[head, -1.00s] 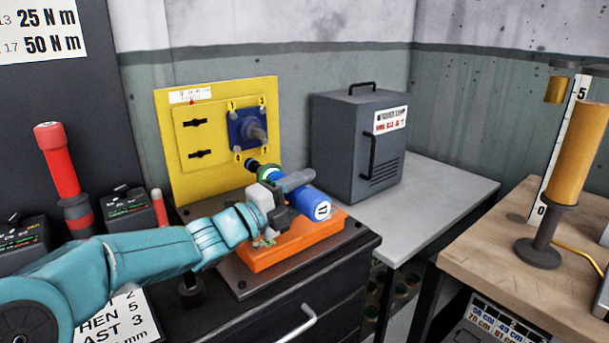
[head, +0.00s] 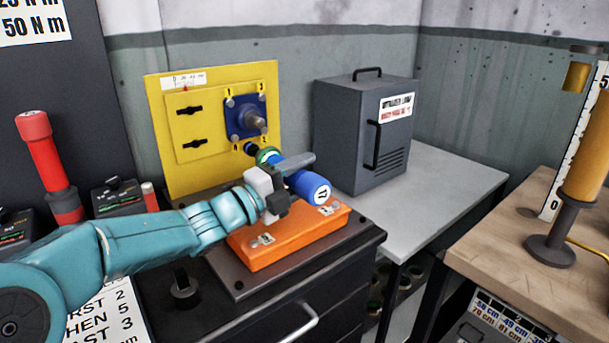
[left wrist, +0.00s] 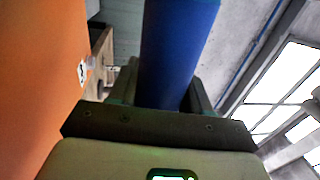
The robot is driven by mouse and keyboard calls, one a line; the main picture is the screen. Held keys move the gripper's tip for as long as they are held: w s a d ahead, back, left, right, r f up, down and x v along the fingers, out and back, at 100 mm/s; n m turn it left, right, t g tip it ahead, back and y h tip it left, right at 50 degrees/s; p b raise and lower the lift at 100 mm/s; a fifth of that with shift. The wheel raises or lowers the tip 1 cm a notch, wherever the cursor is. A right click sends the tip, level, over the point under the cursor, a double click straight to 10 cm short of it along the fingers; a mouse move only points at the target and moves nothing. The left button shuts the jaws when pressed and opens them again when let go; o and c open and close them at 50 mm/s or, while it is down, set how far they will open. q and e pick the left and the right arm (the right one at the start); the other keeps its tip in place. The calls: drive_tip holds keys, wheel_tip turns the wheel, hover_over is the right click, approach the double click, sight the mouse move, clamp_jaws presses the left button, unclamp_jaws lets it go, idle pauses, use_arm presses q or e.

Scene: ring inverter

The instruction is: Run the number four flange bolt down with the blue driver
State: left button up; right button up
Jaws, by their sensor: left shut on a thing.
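The blue driver (head: 309,186) is held level above the orange case, its capped rear end toward me. It has a green ring (head: 268,156) and a dark socket (head: 250,148) at its front. My left gripper (head: 277,190) is shut around its body; the blue body also shows between the jaws in the left wrist view (left wrist: 178,50). The blue flange (head: 240,121) with a grey central shaft sits on the yellow panel, with bolts and small yellow number tags at its corners. The socket is just below the flange's lower edge; whether it touches anything I cannot tell. My right gripper is out of view.
The orange case (head: 290,240) lies on the dark bench plate under the driver. A grey cabinet (head: 350,150) stands right of the yellow panel (head: 165,150). A red tool (head: 42,150) stands at left. The grey table (head: 440,185) has free room.

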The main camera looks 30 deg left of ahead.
sight(277, 154)
use_arm(q)
drive_tip(key=shift+w+a+r+p, duration=0.1)
drive_tip(key=shift+w+a+p, duration=0.2)
drive_tip(key=shift+a, duration=0.45)
drive_tip(key=shift+w+a+r+p, duration=0.1)
drive_tip(key=shift+w+a+p, duration=0.15)
drive_tip(key=shift+a, duration=0.45)
drive_tip(key=shift+w+a+r+p, duration=0.1)
drive_tip(key=shift+w+a+p, duration=0.2)
drive_tip(key=shift+a, duration=0.45)
drive_tip(key=shift+w+a+f, duration=0.15)
drive_tip(key=shift+w+a, duration=0.1)
drive_tip(key=shift+a, duration=0.2)
drive_tip(key=shift+w+a+p, duration=0.2)
drive_tip(key=shift+a+p, duration=0.1)
drive_tip(key=shift+a, duration=0.25)
drive_tip(key=shift+w+a+p, duration=0.2)
drive_tip(key=shift+a+p, duration=0.05)
drive_tip(key=shift+a, duration=0.4)
idle(0.4)
